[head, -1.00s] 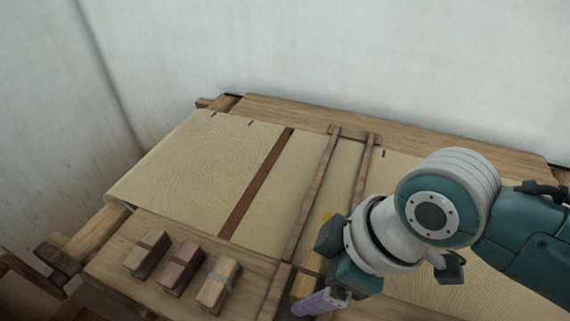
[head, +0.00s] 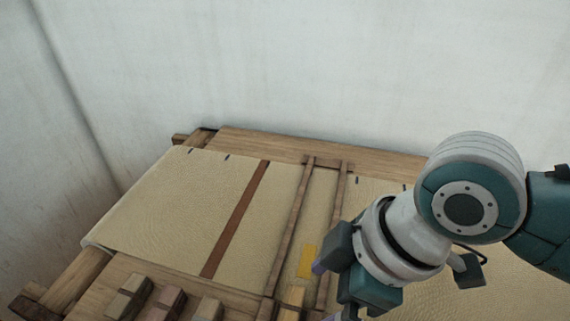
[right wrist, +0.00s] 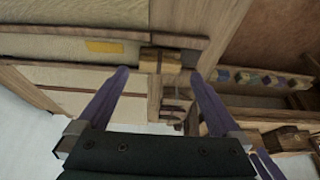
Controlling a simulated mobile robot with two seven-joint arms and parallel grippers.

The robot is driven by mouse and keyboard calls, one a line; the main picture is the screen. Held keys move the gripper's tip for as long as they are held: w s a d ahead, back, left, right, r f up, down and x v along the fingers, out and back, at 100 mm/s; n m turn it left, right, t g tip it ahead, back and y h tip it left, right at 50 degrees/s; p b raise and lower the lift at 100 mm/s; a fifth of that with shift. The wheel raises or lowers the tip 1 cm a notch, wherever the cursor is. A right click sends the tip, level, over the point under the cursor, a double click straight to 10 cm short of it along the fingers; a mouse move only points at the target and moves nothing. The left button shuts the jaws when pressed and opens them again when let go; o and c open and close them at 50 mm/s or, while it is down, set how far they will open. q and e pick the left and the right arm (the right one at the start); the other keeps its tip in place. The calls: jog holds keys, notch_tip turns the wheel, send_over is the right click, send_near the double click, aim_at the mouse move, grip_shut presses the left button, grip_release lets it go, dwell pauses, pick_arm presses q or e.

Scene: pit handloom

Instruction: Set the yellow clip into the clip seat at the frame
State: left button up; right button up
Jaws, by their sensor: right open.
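A flat yellow piece (head: 307,260), which looks like the yellow clip, lies on the cloth between the two bars of the wooden frame (head: 284,245). It also shows in the right wrist view (right wrist: 105,46). A tan-yellow block (head: 292,298) sits at the frame's near end; I cannot tell whether it is the clip seat. My right gripper (right wrist: 160,73) is open and empty, its purple fingers spread on either side of the frame's end in the wrist view, apart from it.
Several banded wooden blocks (head: 128,297) stand on the near board at left. Pale cloth (head: 190,210) with a brown strip (head: 235,220) covers the loom. A row of coloured blocks (right wrist: 260,80) shows at right in the wrist view. A wall stands behind the loom.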

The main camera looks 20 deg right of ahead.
jog(key=s+d+r+m+t+h+p, duration=0.1)
jog(key=s+d+r+m+h, duration=0.2)
jog(key=s+d+r+m, duration=0.4)
jog(key=s+m, duration=0.2)
jog(key=s, duration=0.2)
jog(key=shift+d+r, duration=0.2)
jog(key=shift+r, duration=0.2)
notch_tip(320, 180, up, 43)
jog(key=p, duration=4.2)
jog(key=shift+f+p, duration=0.15)
jog(key=shift+p, duration=0.25)
